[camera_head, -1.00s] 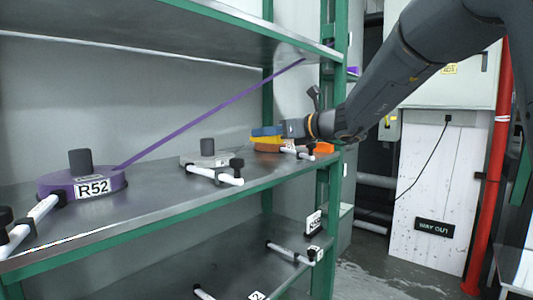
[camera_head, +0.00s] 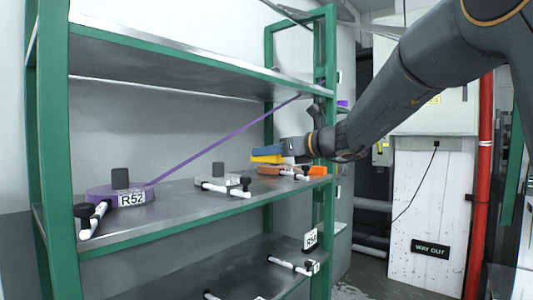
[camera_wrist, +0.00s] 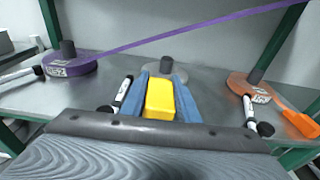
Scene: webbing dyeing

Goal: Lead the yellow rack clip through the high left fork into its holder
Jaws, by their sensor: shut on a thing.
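My gripper (camera_wrist: 161,82) has blue fingers and is shut on the yellow rack clip (camera_wrist: 160,99). The clip is a yellow block between the fingers, and it also shows in the head view (camera_head: 266,159). In the head view the gripper (camera_head: 272,154) is above the middle shelf, near its right end, in front of or over the orange spool (camera_head: 272,170). In the wrist view a grey spool (camera_wrist: 176,74) lies beyond the fingertips. I cannot make out the high left fork or the clip's holder for certain. No webbing is clearly visible from the clip.
A purple spool marked R52 (camera_head: 103,194) sits at the shelf's left, its purple strap (camera_head: 225,140) slanting up to the right post. White rods with black ends (camera_head: 228,190) stick out along the shelf (camera_head: 190,225). An orange clip (camera_head: 318,171) lies at the right. Green posts (camera_head: 57,150) bound the rack.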

